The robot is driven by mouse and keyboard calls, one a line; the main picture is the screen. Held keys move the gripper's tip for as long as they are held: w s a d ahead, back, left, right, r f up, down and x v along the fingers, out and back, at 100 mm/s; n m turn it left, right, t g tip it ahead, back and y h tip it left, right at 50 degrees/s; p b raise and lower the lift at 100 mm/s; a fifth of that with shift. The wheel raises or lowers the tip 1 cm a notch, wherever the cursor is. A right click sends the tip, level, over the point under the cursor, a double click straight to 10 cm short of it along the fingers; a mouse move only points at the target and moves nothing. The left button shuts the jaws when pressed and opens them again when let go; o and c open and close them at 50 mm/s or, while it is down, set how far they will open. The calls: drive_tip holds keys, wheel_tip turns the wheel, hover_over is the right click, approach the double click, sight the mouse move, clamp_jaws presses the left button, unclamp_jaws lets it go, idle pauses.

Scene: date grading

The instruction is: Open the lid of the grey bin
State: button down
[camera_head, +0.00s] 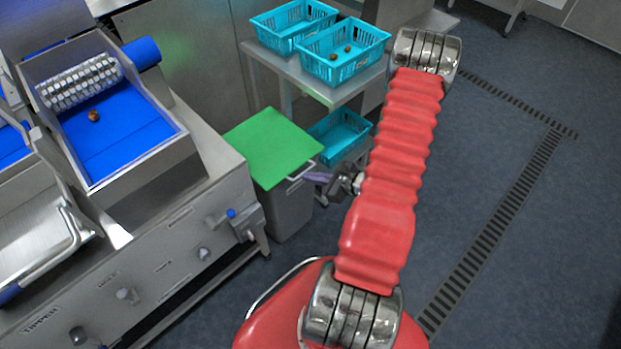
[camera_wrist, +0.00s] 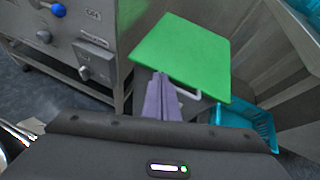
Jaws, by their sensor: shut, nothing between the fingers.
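The grey bin (camera_head: 288,212) stands on the floor beside the steel machine, with its flat green lid (camera_head: 273,148) lying shut on top. A pale handle (camera_head: 301,171) sticks out at the lid's front edge. My gripper (camera_head: 318,178) is close to this handle, partly hidden behind my red arm. In the wrist view the green lid (camera_wrist: 184,52) fills the upper middle and the handle (camera_wrist: 187,93) shows just right of my purple fingers (camera_wrist: 162,80). The fingers are together and empty. I cannot tell whether they touch the handle.
The steel machine (camera_head: 180,235) with knobs stands left of the bin. Behind the bin, a steel table (camera_head: 292,72) carries two teal crates (camera_head: 343,68). Another teal crate (camera_head: 341,150) sits lower, just right of the lid. The floor at right is clear.

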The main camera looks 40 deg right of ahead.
drive_tip(key=s+d+f+m+h, duration=0.2)
drive_tip(key=s+d+f+m, duration=0.1)
drive_tip(key=f, duration=0.4)
drive_tip(key=shift+s+d+f+m+h, duration=0.25)
drive_tip(key=shift+s+d+m+h, duration=0.25)
drive_tip(key=shift+s, duration=0.45)
drive_tip(key=shift+a, duration=0.15)
drive_tip(key=w+f, duration=0.1)
drive_tip(key=w, duration=0.8)
drive_tip(key=shift+w+a, duration=0.15)
drive_tip(key=shift+w, duration=0.05)
drive_tip(key=shift+f, duration=0.1)
drive_tip(key=shift+r, duration=0.25)
